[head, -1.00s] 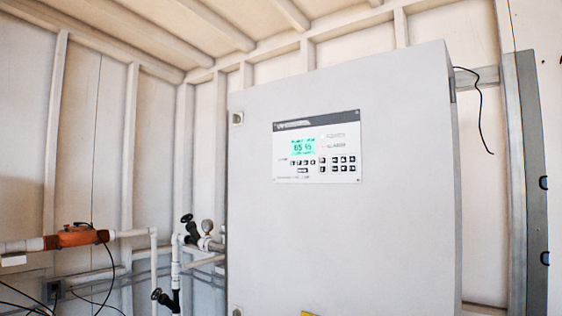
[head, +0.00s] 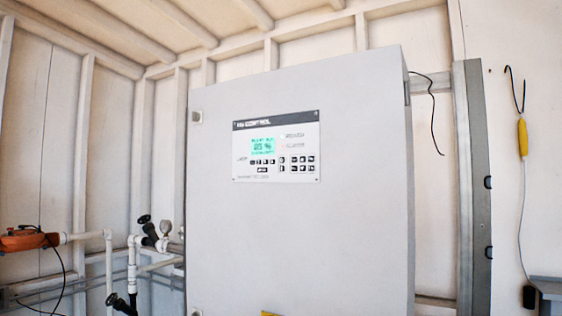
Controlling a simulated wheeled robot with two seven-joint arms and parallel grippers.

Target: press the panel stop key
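The control panel (head: 276,190) is a white plate with a dark header strip, set high on the front of a large grey cabinet (head: 300,250). It has a lit green display (head: 263,146) and small dark keys in two groups below and to the right of it. The left key group (head: 262,162) has a single wider key under it, and the right key group (head: 297,163) has two rows. The key labels are too small to read, so I cannot tell which one is the stop key. Neither of my grippers shows in the head view.
White pipes with dark valve handles (head: 145,219) and an orange fitting (head: 24,240) stand left of the cabinet. A grey metal post (head: 470,190) stands to its right. A yellow handle (head: 522,138) hangs on a cord on the right wall. Nothing blocks the cabinet front.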

